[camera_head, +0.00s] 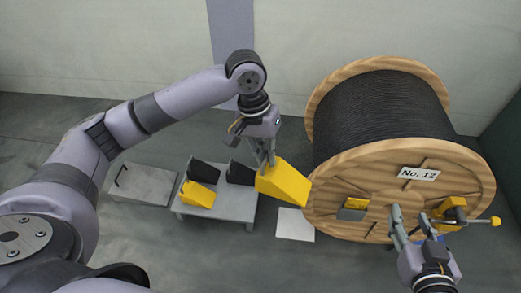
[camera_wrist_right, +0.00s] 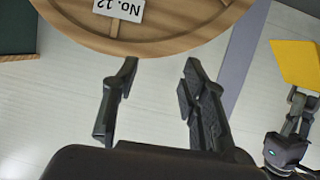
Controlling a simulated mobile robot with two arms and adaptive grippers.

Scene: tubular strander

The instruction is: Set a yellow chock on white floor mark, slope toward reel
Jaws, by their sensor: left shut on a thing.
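My left gripper (camera_head: 267,163) is shut on a yellow chock (camera_head: 286,187) and holds it up between the low stand and the reel. The held chock also shows at the right edge of the right wrist view (camera_wrist_right: 295,62), with the left gripper (camera_wrist_right: 300,105) below it. The white floor mark (camera_head: 295,225) lies on the floor, bare in its visible part, just below the held chock in the head view. The reel (camera_head: 385,115), wooden with dark cable and labelled No. 12, stands right of the mark. My right gripper (camera_head: 408,227) is open and empty in front of the reel's flange; its parted fingers show in the wrist view (camera_wrist_right: 157,90).
A low grey stand (camera_head: 235,207) carries another yellow chock (camera_head: 197,195) and two black chocks (camera_head: 240,173). A grey sloped plate with a handle (camera_head: 146,184) lies left of it. A yellow-knobbed crank (camera_head: 470,218) stands beside my right gripper.

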